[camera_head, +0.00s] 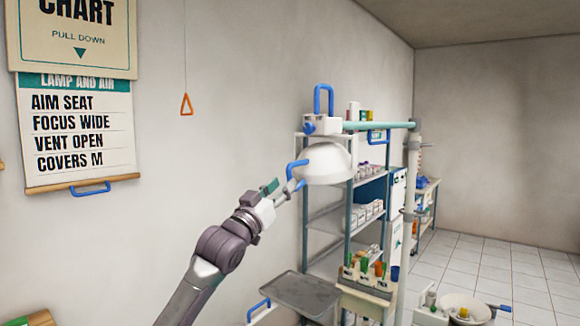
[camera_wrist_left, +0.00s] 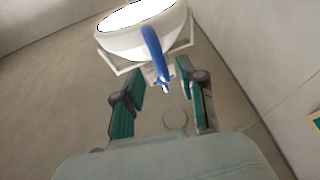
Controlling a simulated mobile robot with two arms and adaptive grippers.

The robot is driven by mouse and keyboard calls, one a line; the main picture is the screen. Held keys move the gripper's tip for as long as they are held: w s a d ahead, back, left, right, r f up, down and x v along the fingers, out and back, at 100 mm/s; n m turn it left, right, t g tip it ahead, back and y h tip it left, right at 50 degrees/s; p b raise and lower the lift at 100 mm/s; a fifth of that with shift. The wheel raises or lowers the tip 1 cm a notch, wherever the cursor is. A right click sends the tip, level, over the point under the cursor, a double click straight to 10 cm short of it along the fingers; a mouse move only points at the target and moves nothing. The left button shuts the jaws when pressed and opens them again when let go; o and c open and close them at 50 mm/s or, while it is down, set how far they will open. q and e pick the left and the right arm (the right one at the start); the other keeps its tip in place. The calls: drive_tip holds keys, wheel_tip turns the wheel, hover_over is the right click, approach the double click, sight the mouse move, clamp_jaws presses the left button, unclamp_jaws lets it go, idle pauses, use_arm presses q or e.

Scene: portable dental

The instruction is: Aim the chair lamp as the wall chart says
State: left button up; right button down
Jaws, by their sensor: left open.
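The wall chart (camera_head: 78,130) hangs at the left and reads "LAMP AND AIR", "AIM SEAT", "FOCUS WIDE", "VENT OPEN", "COVERS M". The chair lamp (camera_head: 327,163) is a white dome on a teal arm, with a blue handle (camera_head: 297,171) on its left side. The lamp also shows at the top of the left wrist view (camera_wrist_left: 140,28), its blue handle (camera_wrist_left: 154,58) hanging toward my fingers. My left gripper (camera_wrist_left: 163,95) is open, with the handle's lower end near or between its fingertips; contact cannot be told. It also shows in the head view (camera_head: 283,188). My right gripper is out of view.
A shelf rack (camera_head: 350,215) with boxes and bottles stands behind the lamp. A grey tray (camera_head: 300,293) is below it, and a white basin (camera_head: 465,308) is at the lower right. An orange pull handle (camera_head: 186,104) hangs on a cord by the wall.

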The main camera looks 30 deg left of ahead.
sight(288, 180)
use_arm(q)
drive_tip(key=p+x, duration=0.1)
drive_tip(key=x, duration=0.3)
drive_tip(key=shift+w+r+p, duration=0.15)
drive_tip(key=shift+w+p, duration=0.15)
drive_tip(key=shift+p, duration=0.1)
clamp_jaws()
